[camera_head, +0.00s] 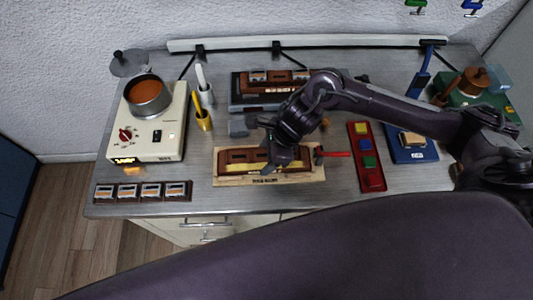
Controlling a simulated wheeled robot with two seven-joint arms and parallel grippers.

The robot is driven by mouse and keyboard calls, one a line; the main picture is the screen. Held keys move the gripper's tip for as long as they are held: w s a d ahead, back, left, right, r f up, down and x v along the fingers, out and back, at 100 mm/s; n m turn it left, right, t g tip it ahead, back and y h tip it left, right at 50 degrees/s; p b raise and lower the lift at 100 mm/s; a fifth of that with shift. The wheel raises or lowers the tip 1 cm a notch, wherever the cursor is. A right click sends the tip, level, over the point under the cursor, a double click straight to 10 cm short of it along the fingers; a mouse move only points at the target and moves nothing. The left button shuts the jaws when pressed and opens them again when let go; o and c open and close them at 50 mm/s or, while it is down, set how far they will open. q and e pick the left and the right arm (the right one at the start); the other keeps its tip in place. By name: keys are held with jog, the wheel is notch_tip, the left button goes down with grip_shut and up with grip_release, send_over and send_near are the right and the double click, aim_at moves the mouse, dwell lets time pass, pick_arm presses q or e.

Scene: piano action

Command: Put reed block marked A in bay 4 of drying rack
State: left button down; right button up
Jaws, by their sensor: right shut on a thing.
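My right gripper (277,160) points down over a pale wooden stand (225,181) with a brown and yellow body, at the front middle of the bench. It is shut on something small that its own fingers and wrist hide. The stand has a dark label on its front edge that is too small to read for sure. I cannot tell which thing is the drying rack, nor make out a block marked A or a bay number. My left gripper is not in view.
A cream hotplate (170,140) with a pot (148,97) stands left, behind a row of small framed pieces (142,191). A second brown stand (240,103) is behind. A red tray (374,182) of coloured blocks and a blue box (410,155) lie right. A red-handled tool (336,154) lies beside the front stand.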

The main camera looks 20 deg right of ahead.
jog(key=o, duration=1.2)
jog(key=shift+c, duration=0.2)
